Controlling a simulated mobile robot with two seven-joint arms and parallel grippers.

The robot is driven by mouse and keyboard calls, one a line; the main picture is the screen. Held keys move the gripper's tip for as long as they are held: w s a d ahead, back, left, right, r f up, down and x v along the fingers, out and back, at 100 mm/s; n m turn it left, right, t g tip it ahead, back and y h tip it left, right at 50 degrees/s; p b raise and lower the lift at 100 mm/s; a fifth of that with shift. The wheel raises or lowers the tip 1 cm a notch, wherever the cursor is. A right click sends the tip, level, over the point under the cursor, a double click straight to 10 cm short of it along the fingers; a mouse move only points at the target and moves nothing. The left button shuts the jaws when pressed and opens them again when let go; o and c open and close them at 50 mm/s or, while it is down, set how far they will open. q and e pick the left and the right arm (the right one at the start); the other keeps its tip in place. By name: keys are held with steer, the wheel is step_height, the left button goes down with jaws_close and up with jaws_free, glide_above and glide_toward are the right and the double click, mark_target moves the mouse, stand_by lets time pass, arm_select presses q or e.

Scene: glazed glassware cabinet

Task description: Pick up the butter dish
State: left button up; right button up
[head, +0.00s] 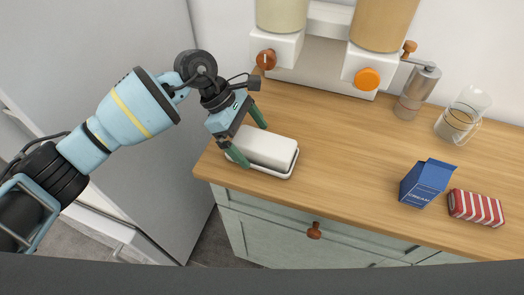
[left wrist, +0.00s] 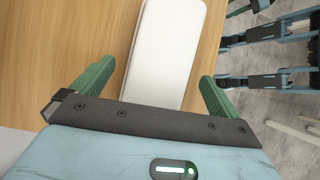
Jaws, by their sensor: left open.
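The butter dish (head: 267,147) is a white oblong lidded dish on a shallow white base, on the wooden counter near its front left corner. My left gripper (head: 250,143) is at the dish's left end in the head view, with its green fingers apart, one toward the far side and one toward the near side. In the left wrist view the white lid (left wrist: 165,50) lies ahead and partly between the two open green fingers (left wrist: 155,92). The gripper body hides the dish's near end there. I cannot tell whether a finger touches it. My right gripper is not in view.
On the wooden counter (head: 340,150) stand a blue cream carton (head: 425,183), a red striped packet (head: 475,208), a metal grinder (head: 417,92) and a glass jug (head: 461,115). A dispenser with orange knobs (head: 367,79) is behind. Bare counter lies right of the dish.

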arm_select(q)
steer(key=shift+x, duration=1.5)
steer(key=shift+d, duration=0.1)
steer(key=shift+r, duration=0.15)
steer(key=c, duration=1.2)
